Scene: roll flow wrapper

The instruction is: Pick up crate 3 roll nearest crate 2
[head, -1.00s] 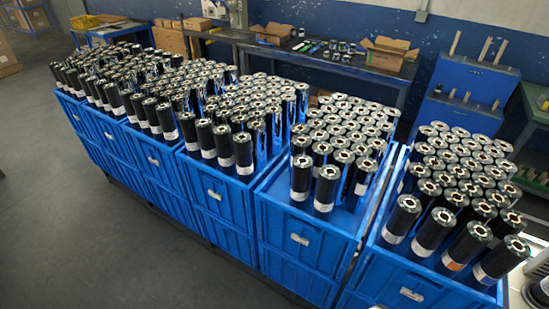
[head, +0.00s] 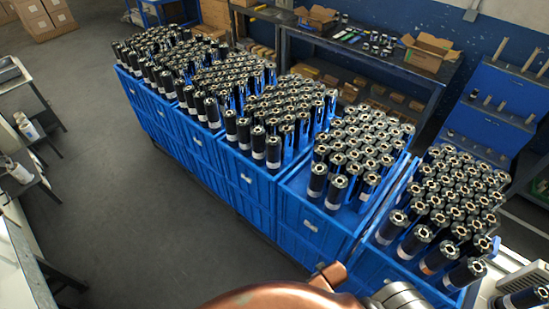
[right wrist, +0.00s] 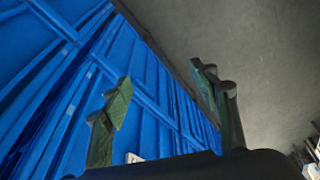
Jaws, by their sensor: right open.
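Blue crates stand in a row in the head view. The middle crate (head: 243,180), third from either end, holds upright black rolls (head: 273,152) with silver ends and white labels. No crate numbers are readable, so I cannot tell which side crate 2 is on. The crate to its left (head: 198,147) and the crate to its right (head: 312,222) also hold rolls. My right gripper (right wrist: 160,80) is open and empty in the right wrist view, beside blue crate walls (right wrist: 60,85), with no roll between its fingers. My left gripper is not in view.
A dark workbench (head: 365,55) with cardboard boxes (head: 428,52) stands behind the crates. Grey floor (head: 150,220) is open in front of the row. A side table (head: 25,85) stands at far left.

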